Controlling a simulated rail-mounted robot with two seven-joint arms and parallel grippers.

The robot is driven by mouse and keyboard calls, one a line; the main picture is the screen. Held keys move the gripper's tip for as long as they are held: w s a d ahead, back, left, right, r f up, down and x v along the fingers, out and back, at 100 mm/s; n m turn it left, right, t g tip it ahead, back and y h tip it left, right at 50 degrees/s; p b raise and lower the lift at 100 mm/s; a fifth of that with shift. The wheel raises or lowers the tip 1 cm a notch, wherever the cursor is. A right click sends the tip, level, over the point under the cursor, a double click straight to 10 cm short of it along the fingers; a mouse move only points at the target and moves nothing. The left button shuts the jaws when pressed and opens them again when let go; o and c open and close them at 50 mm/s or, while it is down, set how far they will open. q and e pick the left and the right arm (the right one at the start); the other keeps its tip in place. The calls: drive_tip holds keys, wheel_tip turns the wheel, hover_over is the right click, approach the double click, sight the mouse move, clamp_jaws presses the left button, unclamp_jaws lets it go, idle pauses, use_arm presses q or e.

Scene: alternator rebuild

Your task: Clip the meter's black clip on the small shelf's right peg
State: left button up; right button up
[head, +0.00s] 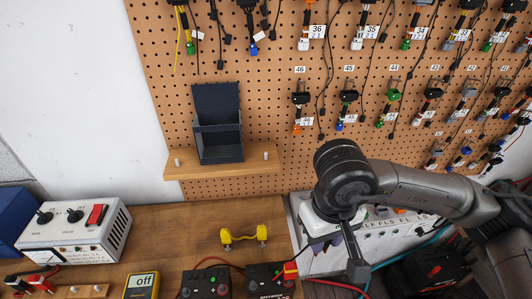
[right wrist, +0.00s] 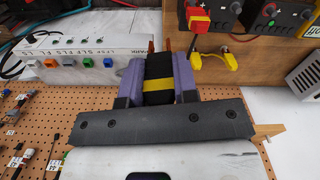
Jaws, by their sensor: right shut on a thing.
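The small wooden shelf (head: 225,170) is on the pegboard, with a pale left peg (head: 178,162) and right peg (head: 266,155); the right peg looks bare. The yellow meter (head: 142,286) reads "off" at the bench front. My right gripper (head: 350,240) is right of and below the shelf, apart from the right peg. In the right wrist view its purple jaws are shut on a black clip (right wrist: 158,78) with a yellow band. In the head view the arm mostly hides the clip. My left gripper is not in view.
A dark bin (head: 218,140) stands on the shelf between the pegs. A red-and-yellow clip (head: 290,271) is by black boxes (head: 205,283). A yellow handle-like piece (head: 244,236) lies on the bench. A white switch panel (head: 375,236) is behind my gripper. Tagged leads hang at upper right.

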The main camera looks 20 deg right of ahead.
wheel_tip(320, 180, up, 12)
drive_tip(key=p, duration=0.6)
drive_tip(key=shift+w+r, duration=0.1)
drive_tip(key=shift+r, duration=0.15)
drive_tip(key=w+m, duration=0.3)
drive_tip(key=w, duration=0.2)
drive_tip(key=m+p, duration=1)
drive_tip(key=m, duration=0.1)
approach(266, 153)
drive_tip(key=shift+w+f+b, duration=0.1)
drive_tip(key=shift+f+b, duration=0.7)
drive_tip(key=shift+b, duration=0.25)
drive_tip(key=shift+f, duration=0.8)
drive_tip(key=shift+f, duration=0.15)
